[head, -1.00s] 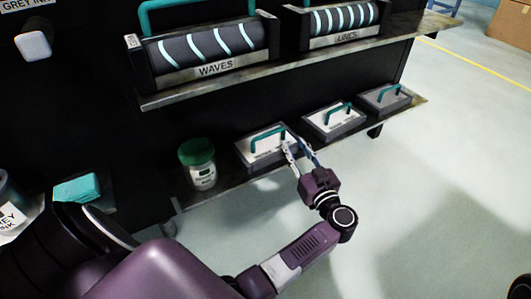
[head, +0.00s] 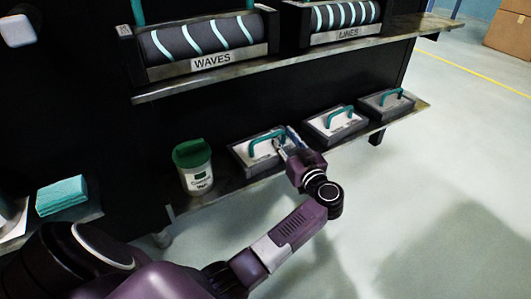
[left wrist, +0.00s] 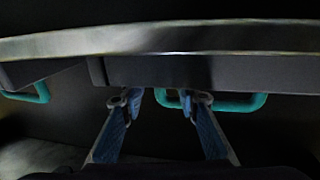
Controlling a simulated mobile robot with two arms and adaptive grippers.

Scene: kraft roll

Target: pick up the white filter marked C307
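Three white-topped filters in grey frames, each with a teal handle, sit on the lower shelf: a left one (head: 252,155), a middle one (head: 328,124) and a right one (head: 382,104). Their small markings are too blurred to read, so I cannot tell which is C307. My left gripper (head: 287,141) is at the right part of the left filter, close to its handle (head: 265,137). In the left wrist view my left gripper (left wrist: 162,101) has its blue fingers apart. A teal handle (left wrist: 238,107) shows there, one end between the fingers; contact is unclear. My right gripper is out of view.
A white tub with a green lid (head: 194,168) stands left of the filters on the lower shelf (head: 232,186). The upper shelf (head: 205,83) with the WAVES roller (head: 208,40) and LINES roller (head: 345,16) hangs above. Open floor lies to the right.

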